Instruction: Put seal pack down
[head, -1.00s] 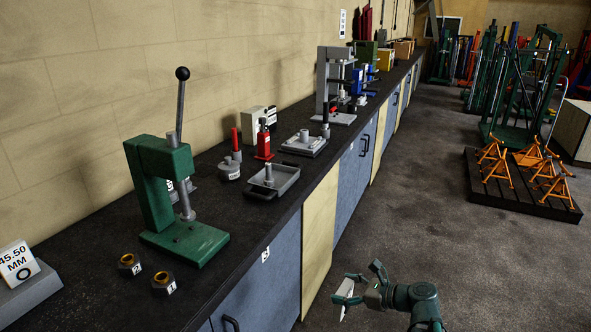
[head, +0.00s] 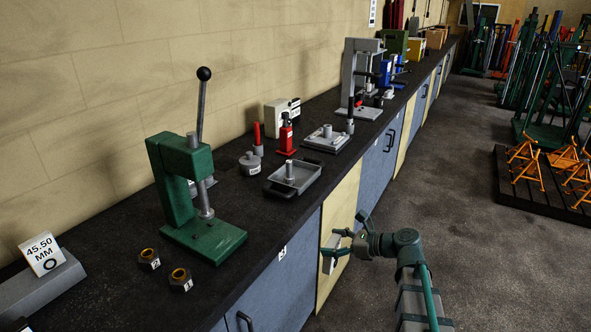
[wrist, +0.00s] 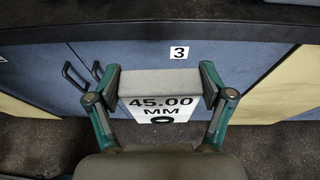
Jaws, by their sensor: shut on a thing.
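The seal pack, a small pale box with a white label reading 45.00 MM and a black ring, is held between the fingers of my gripper (wrist: 160,98). The label on the pack (wrist: 162,110) faces the wrist camera. In the head view my gripper (head: 340,243) is in front of the cabinet doors, below the bench top, with the pack (head: 330,256) in its fingers. A second pack (head: 42,254), labelled 45.50 MM, leans on a grey sloped stand (head: 40,292) at the bench's near left end.
The dark bench top (head: 120,222) carries a green press (head: 190,195), two nuts marked 1 and 2 (head: 180,280), a grey tray (head: 293,180) and a red bottle jack (head: 286,138). Bare bench top lies between press and tray. Orange stands (head: 525,155) are on the right.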

